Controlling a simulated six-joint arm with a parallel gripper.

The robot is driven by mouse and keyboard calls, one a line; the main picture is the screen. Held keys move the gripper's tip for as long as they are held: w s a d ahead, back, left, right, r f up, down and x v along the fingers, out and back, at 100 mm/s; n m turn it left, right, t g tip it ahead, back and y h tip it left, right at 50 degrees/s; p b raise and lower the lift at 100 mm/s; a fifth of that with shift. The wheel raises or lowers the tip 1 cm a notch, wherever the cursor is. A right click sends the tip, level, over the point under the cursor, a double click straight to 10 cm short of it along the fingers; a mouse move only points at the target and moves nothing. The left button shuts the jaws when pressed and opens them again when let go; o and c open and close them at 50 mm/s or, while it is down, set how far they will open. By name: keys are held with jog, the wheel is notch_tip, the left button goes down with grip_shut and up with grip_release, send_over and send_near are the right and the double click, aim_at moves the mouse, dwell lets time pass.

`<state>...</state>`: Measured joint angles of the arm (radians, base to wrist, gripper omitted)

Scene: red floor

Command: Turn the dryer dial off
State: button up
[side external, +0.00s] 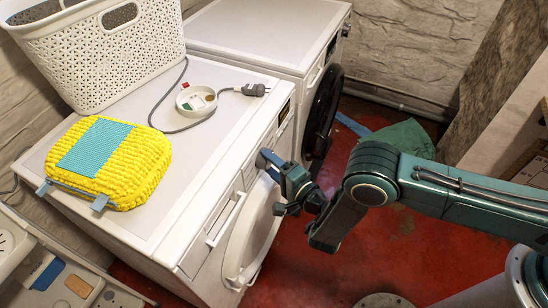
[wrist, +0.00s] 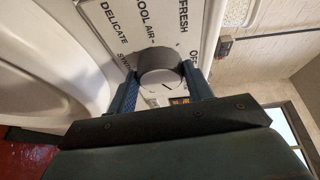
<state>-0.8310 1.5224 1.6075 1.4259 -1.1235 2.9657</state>
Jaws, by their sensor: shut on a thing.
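The dryer (side external: 190,200) is the nearer white machine, with a round white door (side external: 255,235) on its front. Its round dial (wrist: 160,66) shows in the wrist view, grey on the side and white on the face. Printed words around it include DELICATE, COOL AIR, REFRESH and part of OFF. A small dark mark is on the dial face; I cannot tell which word it points to. My gripper (wrist: 164,84) is shut on the dial, one finger on each side. In the side view my gripper (side external: 268,162) is at the dryer's front panel and hides the dial.
A yellow and blue cleaning pad (side external: 125,165), a white dish (side external: 196,101), a plug with a grey cable (side external: 253,89) and a white basket (side external: 100,50) stand on the dryer. A second machine (side external: 270,35) adjoins it. A green cloth (side external: 405,138) lies on the red floor.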

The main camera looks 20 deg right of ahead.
jog(key=shift+d, duration=0.1)
jog(key=o, duration=1)
jog(key=shift+c, duration=0.2)
jog(key=shift+r, duration=0.1)
notch_tip(320, 180, up, 20)
dwell(0.5)
